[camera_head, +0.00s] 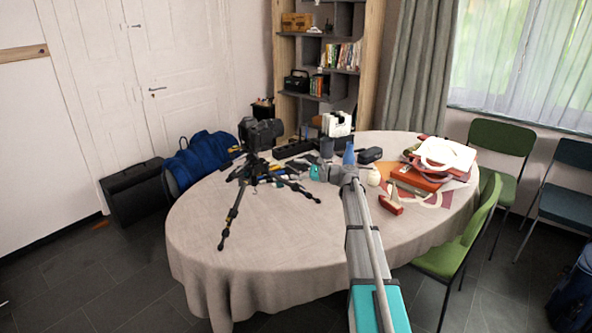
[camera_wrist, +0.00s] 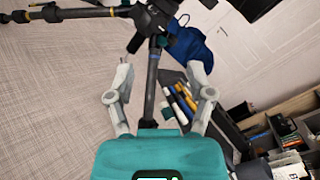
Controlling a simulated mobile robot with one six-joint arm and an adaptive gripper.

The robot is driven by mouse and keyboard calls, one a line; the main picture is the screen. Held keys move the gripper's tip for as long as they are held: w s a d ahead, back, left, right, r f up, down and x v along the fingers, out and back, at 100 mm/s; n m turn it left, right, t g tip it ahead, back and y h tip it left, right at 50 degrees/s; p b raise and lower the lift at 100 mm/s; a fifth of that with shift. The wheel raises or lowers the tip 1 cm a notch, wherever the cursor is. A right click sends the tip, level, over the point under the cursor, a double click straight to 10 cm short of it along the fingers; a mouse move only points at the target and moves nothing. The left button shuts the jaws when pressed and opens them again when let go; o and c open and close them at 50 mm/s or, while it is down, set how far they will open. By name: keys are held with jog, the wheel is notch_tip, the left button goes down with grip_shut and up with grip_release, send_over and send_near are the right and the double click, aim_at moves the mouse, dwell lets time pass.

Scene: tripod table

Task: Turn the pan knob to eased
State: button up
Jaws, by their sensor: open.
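A black tripod (camera_head: 236,198) stands with its legs spread on the table, with a black camera (camera_head: 261,132) on top. In the wrist view, the tripod's head (camera_wrist: 160,18) is at the top of the picture. Small dark green parts sit on the head, but I cannot tell which of them is the pan knob or how it is set. My gripper (camera_wrist: 160,68) is open. In the wrist view the tripod's dark column (camera_wrist: 151,88) shows between its fingers, and I see no contact. In the head view my gripper (camera_head: 316,172) is right of the tripod.
The oval table (camera_head: 270,262) has a pale cloth, bare at the front. Red and orange folders (camera_head: 416,180) lie on its right side. Pens, a dark cup (camera_head: 327,148) and a black device (camera_head: 369,155) lie around my gripper. Green chairs (camera_head: 458,243) stand at the right.

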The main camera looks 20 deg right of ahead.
jog(key=s+a+f+n+g+h, duration=0.2)
jog(key=s+a+f+n, duration=0.1)
jog(key=s, duration=0.3)
jog(key=s+a+f+n+g+h, duration=0.2)
jog(key=s+a+f+n, duration=0.1)
jog(key=s+a+f, duration=0.2)
jog(key=s+a+f+n+g+h, duration=0.2)
jog(key=s+a+f+n, duration=0.1)
jog(key=s, duration=0.5)
jog(key=shift+a+f+g, duration=0.2)
jog(key=shift+a+f, duration=0.25)
jog(key=shift+a, duration=0.2)
jog(key=shift+a+f+g, duration=0.2)
jog(key=shift+a+f, duration=0.2)
jog(key=shift+a, duration=0.2)
jog(key=s+d+f+n+g+h, duration=0.1)
jog(key=s+f+n+h, duration=0.2)
jog(key=s, duration=0.6)
jog(key=s+f+n+g+h, duration=0.2)
jog(key=s+h, duration=0.4)
jog(key=s, duration=0.4)
jog(key=f+n, duration=0.1)
jog(key=n, duration=0.1)
jog(key=shift+s+d+n, duration=0.25)
jog(key=shift+d+n, duration=0.15)
jog(key=shift+c, duration=0.8)
jog(key=shift+a, duration=0.2)
